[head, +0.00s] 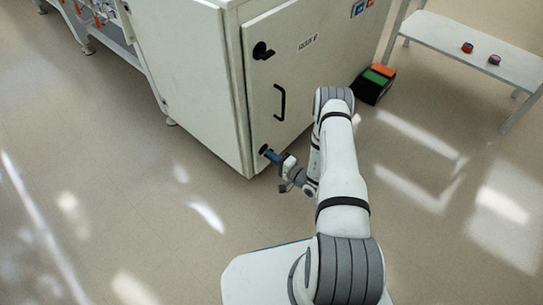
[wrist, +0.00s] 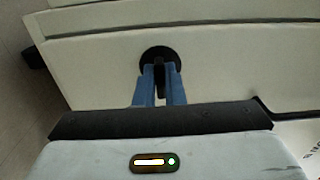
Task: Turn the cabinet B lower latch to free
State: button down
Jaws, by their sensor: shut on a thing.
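The lower latch (wrist: 158,57) is a black round plate with a narrow grip on the white cabinet door (head: 290,70). My gripper (wrist: 160,82) has blue fingers, which are shut on the latch grip at the cabinet's lower corner. In the head view my gripper (head: 271,156) is at the lower left of the door, and the latch (head: 263,149) shows only in part behind it. The upper latch (head: 262,51) is black, near the door's top left. A black handle (head: 280,102) is between the two latches. The label on the door is too small to read surely.
A black box with green and orange parts (head: 374,83) stands on the floor right of the cabinet. A white bench (head: 470,48) with two small round items is at the upper right. A frame with orange parts (head: 90,20) is at the upper left. The floor in front is clear.

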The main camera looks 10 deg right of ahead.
jog(key=shift+w, duration=0.1)
jog(key=c, duration=1.5)
grip_release()
jog(key=p+v, duration=0.2)
jog(key=v, duration=0.6)
jog(key=shift+w, duration=0.1)
